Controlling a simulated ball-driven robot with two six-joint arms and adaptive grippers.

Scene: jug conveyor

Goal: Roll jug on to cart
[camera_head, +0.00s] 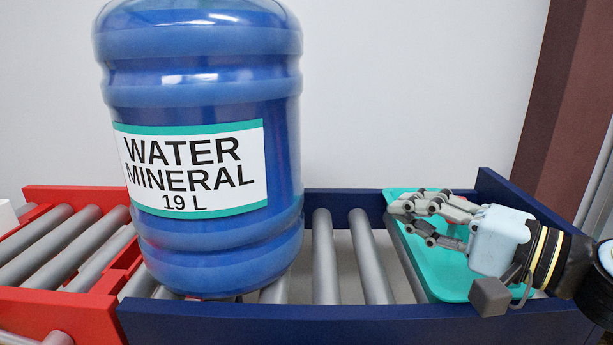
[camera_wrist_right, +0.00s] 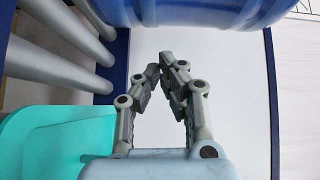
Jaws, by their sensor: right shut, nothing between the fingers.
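A large blue water jug (camera_head: 220,95) with a white and teal label stands upright on the rollers. It is at the left end of the blue-framed cart (camera_head: 340,322), beside the red-framed roller conveyor (camera_head: 60,305). My right gripper (camera_head: 405,213) is over the right part of the cart, to the right of the jug and apart from it. Its fingers are closed together with nothing between them. In the right wrist view the fingertips (camera_wrist_right: 165,65) point toward the jug's blue side (camera_wrist_right: 210,10). My left gripper is not in view.
A teal tray (camera_head: 457,283) lies at the cart's right end, under my right gripper. Bare grey rollers (camera_head: 323,255) lie between jug and tray. The cart's blue back and right walls (camera_head: 497,190) rise above the rollers. A brown post (camera_head: 560,90) stands at right.

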